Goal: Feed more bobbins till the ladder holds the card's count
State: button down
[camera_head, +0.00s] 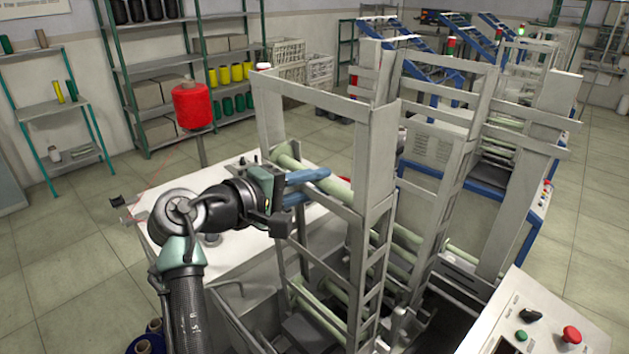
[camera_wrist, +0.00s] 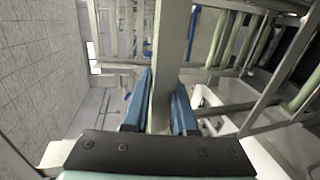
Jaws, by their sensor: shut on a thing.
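The ladder is a tall grey frame (camera_head: 372,150) with several pale green bobbins (camera_head: 405,235) lying across its rungs. In the wrist view, green bobbins (camera_wrist: 220,40) show beyond the frame. My gripper (camera_head: 310,185) has blue fingers and is at the frame's left side, above the white table. In the wrist view, my gripper (camera_wrist: 163,105) is shut on a grey upright bar (camera_wrist: 168,55) that runs between its fingers. A small red patch shows just right of the fingertips in the head view; I cannot tell what it is. No count is readable.
A red thread cone (camera_head: 191,105) stands on a post by the white table (camera_head: 235,225). A control panel (camera_head: 540,315) with a red button is at lower right. Shelves (camera_head: 180,65) stand at the back left.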

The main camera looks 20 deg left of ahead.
jog(key=c, duration=0.6)
grip_release()
jog(key=shift+c, duration=0.2)
jog(key=shift+o, duration=0.2)
jog(key=shift+o, duration=1.4)
jog(key=s+a+r+p, duration=0.3)
jog(key=s+r+p, duration=0.3)
jog(key=p, duration=0.1)
jog(key=shift+s+r, duration=0.2)
jog(key=shift+s, duration=0.1)
